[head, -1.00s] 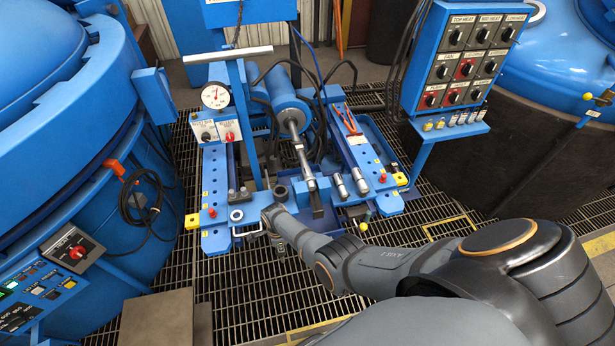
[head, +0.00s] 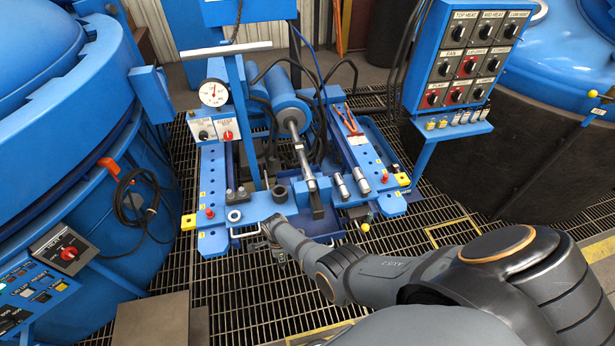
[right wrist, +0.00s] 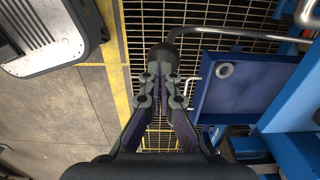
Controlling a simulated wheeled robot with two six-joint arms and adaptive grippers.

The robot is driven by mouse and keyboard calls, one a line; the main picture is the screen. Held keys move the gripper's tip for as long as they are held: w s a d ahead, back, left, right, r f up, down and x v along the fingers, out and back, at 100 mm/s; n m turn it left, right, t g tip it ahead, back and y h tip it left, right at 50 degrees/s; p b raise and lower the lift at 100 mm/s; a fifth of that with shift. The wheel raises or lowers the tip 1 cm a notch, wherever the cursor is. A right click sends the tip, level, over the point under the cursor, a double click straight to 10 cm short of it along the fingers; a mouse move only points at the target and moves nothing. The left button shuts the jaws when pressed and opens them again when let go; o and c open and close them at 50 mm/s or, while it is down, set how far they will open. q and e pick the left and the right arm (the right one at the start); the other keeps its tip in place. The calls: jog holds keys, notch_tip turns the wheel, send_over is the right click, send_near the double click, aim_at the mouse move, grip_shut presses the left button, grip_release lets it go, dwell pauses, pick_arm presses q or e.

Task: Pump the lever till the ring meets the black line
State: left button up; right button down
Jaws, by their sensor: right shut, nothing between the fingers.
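My right gripper (head: 268,248) is at the front edge of the blue rig (head: 212,240), over the floor grating. In the right wrist view its fingers (right wrist: 162,78) are shut and empty. A black grip on a bent metal rod (right wrist: 200,31), which looks like the lever, shows just beyond the fingertips; I cannot tell whether they touch. In the head view my arm hides most of that spot. The blue cylinder (head: 284,100) has a shiny rod (head: 302,155) running toward the front. The ring and black line on it are too small to tell. My left gripper is not in view.
A round gauge (head: 214,92) stands on the rig above a small panel with a red knob (head: 227,135). A switch box (head: 468,65) stands at the right. Large blue furnaces flank the rig. Open grating (head: 250,300) lies in front.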

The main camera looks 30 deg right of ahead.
jog(key=shift+s+f, duration=0.1)
jog(key=shift+f, duration=0.35)
notch_tip(320, 180, up, 11)
jog(key=w+p, duration=0.2)
jog(key=p, duration=0.6)
jog(key=shift+w+d, duration=0.3)
jog(key=shift+d, duration=0.05)
jog(key=shift+f, duration=0.2)
jog(key=shift+s+a+f+b, duration=0.15)
jog(key=shift+s+f+b, duration=0.3)
jog(key=shift+f+b, duration=1.1)
jog(key=shift+s+a+f+b, duration=0.1)
jog(key=shift+s+f+b, duration=0.35)
jog(key=shift+f+b, duration=1.15)
jog(key=shift+s+a+f+b, duration=0.15)
jog(key=shift+s+f+b, duration=0.55)
jog(key=shift+f, duration=1.4)
jog(key=shift+w, duration=0.25)
